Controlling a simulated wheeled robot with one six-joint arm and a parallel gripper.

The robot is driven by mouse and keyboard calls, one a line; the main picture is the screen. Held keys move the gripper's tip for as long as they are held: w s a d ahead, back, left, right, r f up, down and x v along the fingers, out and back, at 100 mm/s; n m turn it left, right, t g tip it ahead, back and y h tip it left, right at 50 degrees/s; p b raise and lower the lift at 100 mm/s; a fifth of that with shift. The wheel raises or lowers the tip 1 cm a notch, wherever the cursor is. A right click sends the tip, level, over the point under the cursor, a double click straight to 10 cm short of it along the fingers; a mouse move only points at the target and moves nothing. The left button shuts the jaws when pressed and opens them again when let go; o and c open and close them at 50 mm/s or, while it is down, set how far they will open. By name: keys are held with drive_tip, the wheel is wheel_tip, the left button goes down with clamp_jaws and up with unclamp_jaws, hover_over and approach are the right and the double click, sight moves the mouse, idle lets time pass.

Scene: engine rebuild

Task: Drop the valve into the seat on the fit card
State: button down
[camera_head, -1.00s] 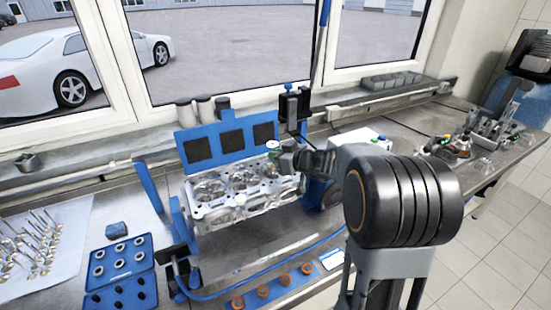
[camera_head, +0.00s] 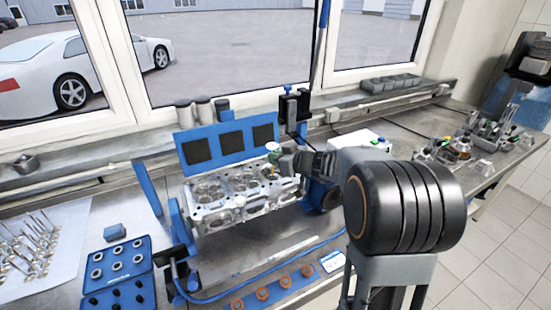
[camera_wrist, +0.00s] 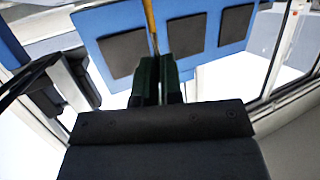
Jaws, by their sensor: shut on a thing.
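My gripper (camera_head: 278,160) is above the right part of the silver cylinder head (camera_head: 222,216). It is shut on a thin tan stem (camera_wrist: 150,22), which looks like the valve. The dark fingers also show in the wrist view (camera_wrist: 158,78). A small blue-and-white card (camera_head: 332,261) lies on the bench front; I cannot tell if it is the fit card.
A blue panel with three dark squares (camera_head: 186,138) stands behind the cylinder head. Loose valves (camera_head: 30,245) lie on a white sheet at left, beside a blue tray of rings (camera_head: 118,262). Several orange-brown rings (camera_head: 262,294) lie in front. A blue hose crosses the bench.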

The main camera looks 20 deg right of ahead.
sight(277, 181)
drive_tip(key=shift+f+b, duration=3.2)
drive_tip(key=shift+b, duration=2.1)
idle(0.4)
drive_tip(key=c, duration=1.2)
unclamp_jaws()
